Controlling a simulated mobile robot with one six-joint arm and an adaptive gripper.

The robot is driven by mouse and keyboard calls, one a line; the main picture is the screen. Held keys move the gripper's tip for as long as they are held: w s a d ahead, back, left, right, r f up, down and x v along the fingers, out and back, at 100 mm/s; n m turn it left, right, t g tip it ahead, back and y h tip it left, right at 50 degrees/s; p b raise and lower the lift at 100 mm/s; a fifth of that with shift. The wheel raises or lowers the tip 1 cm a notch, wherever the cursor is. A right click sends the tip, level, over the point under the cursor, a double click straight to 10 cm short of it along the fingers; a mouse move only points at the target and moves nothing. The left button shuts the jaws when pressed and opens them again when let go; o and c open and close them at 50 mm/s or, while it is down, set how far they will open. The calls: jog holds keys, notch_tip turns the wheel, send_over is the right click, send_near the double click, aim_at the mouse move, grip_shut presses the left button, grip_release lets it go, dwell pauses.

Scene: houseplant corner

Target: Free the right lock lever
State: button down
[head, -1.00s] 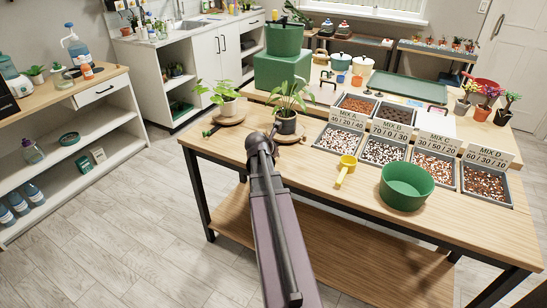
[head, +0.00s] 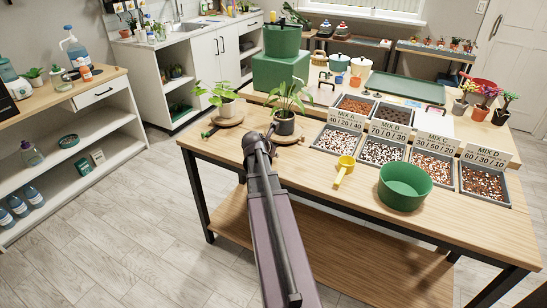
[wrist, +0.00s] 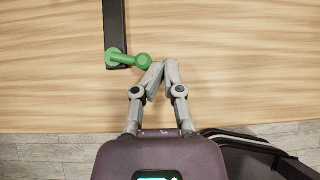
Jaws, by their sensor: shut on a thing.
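In the wrist view a green lever (wrist: 130,59) sits at the near end of a black bar (wrist: 115,25) on the wooden table and points right. My gripper (wrist: 164,66) is there with its fingertips close together, at the lever's free end; the exact contact is partly hidden. In the head view my arm ends at the table's front left, beside the plant stands, and covers my gripper. A small green lever (head: 208,133) shows left of the left plant stand (head: 229,121). A dark pot with a plant (head: 285,122) stands on the right stand.
Right of my arm are a yellow scoop (head: 344,170), a green bowl (head: 405,187) and several mix trays (head: 338,139). A green bucket (head: 282,40) stands on a green block (head: 280,72) behind the plants. The table's front edge is close below my gripper.

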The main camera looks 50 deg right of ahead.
jog(key=shift+w+r, duration=0.1)
jog(key=shift+w, duration=0.75)
jog(key=shift+s+a, duration=0.25)
jog(key=shift+a, duration=0.2)
jog(key=s+a, duration=0.2)
jog(key=shift+a, duration=0.35)
jog(key=s+p+v, duration=0.2)
jog(key=p+v, duration=0.5)
jog(key=v, duration=0.3)
